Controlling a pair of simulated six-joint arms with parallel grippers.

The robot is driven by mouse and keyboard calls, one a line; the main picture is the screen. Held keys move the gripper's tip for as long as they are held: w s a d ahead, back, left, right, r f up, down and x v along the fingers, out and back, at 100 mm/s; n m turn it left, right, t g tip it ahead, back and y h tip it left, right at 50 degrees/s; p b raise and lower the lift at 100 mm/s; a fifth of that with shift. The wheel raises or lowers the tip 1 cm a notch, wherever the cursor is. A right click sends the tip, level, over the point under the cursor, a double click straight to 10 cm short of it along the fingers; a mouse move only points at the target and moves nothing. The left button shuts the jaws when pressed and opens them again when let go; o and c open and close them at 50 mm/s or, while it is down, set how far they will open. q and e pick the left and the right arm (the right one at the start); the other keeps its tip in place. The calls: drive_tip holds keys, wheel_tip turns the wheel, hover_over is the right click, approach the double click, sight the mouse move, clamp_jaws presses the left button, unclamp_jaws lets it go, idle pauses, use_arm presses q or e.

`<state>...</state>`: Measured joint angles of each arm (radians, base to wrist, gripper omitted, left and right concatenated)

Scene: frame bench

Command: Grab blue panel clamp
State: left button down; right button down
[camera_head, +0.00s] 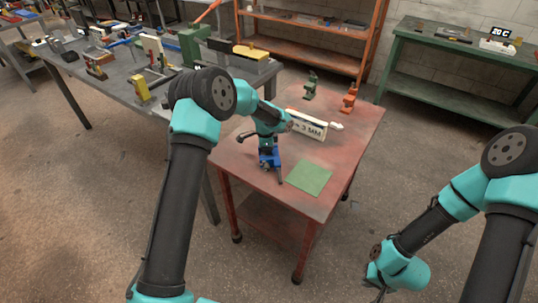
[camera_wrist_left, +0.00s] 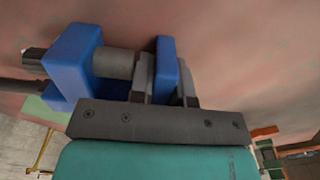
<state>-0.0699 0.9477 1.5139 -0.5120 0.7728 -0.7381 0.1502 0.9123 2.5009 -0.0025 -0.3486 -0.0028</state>
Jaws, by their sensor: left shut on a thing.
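The blue panel clamp (camera_head: 268,157) is at the near left part of the red table, at my left gripper (camera_head: 266,148). In the left wrist view the clamp (camera_wrist_left: 75,62) shows a large blue block, a grey round bar and a thinner blue plate. There my left gripper (camera_wrist_left: 165,90) is shut on the blue plate, one finger on each side. I cannot tell whether the clamp touches the table. My right gripper (camera_head: 376,284) is low at the lower right, away from the table, and its fingers are too unclear to judge.
A green mat (camera_head: 308,178) lies right of the clamp on the red table (camera_head: 342,150). Behind are a "3 MM" sign (camera_head: 306,126), a green clamp (camera_head: 310,86) and an orange clamp (camera_head: 349,98). A cluttered grey bench (camera_head: 95,95) stands at the left.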

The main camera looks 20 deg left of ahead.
use_arm(q)
drive_tip(key=shift+r, duration=0.15)
drive_tip(key=shift+r, duration=0.5)
drive_tip(key=shift+s+r, duration=0.2)
drive_tip(key=shift+r, duration=1.05)
drive_tip(key=s+d, duration=0.1)
drive_tip(key=s, duration=0.4)
drive_tip(key=s+d+r, duration=0.1)
drive_tip(key=s+d, duration=0.1)
drive_tip(key=s, duration=0.3)
drive_tip(key=s+d, duration=0.1)
drive_tip(key=s, duration=0.4)
drive_tip(key=shift+d+r, duration=0.15)
drive_tip(key=shift+d, duration=0.2)
drive_tip(key=shift+w, duration=0.1)
